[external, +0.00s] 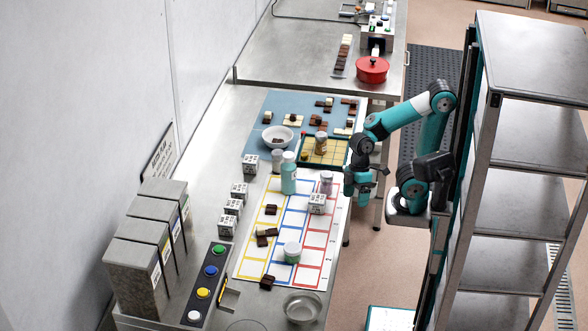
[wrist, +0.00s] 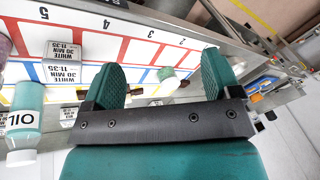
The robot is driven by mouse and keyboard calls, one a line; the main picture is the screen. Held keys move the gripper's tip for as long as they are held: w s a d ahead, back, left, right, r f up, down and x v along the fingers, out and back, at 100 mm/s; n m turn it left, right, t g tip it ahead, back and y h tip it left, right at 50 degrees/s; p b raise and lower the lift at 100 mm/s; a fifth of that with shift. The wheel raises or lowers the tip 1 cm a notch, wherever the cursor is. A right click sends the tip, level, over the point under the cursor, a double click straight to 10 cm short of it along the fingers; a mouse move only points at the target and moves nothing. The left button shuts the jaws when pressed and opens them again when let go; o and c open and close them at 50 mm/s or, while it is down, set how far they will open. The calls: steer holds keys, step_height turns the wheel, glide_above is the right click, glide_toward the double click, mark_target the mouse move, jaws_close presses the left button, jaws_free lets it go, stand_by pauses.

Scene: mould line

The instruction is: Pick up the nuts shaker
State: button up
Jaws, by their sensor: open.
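No label reading nuts is legible, so I cannot tell for sure which container is the nuts shaker. A small shaker with brown contents (external: 321,143) stands upright on the yellow grid tray and fits best. A shaker with pinkish contents (external: 326,183) stands by the mat's upper right; its edge shows in the wrist view (wrist: 5,46). A pale grey-topped shaker (external: 277,161) stands left of the tray. My gripper (external: 368,190) is open and empty, beyond the table's right edge, right of the pinkish shaker. In the wrist view its fingers (wrist: 160,78) stand apart with nothing between them.
A teal oil bottle (external: 289,178) stands near the mat's top. A labelled white cube (external: 317,204) is near my gripper. A metal rack (external: 525,140) stands on the right.

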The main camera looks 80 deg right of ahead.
steer(key=w+d+r+n+h+p, duration=0.1)
steer(key=w+d+r, duration=0.15)
steer(key=w, duration=0.25)
steer(key=w+d+r+p, duration=0.1)
steer(key=w+d, duration=0.3)
step_height(320, 180, up, 4)
steer(key=n+h+p, duration=0.3)
steer(key=n+p, duration=0.3)
steer(key=p, duration=0.1)
glide_above(321, 134)
step_height(321, 134, down, 12)
steer(key=shift+r+p, duration=0.15)
steer(key=shift+p, duration=0.65)
steer(key=shift+d+f+p, duration=0.1)
steer(key=shift+f+p, duration=0.9)
steer(key=shift+f, duration=2.05)
steer(key=c, duration=1.1)
steer(key=shift+o, duration=0.2)
steer(key=shift+r, duration=0.1)
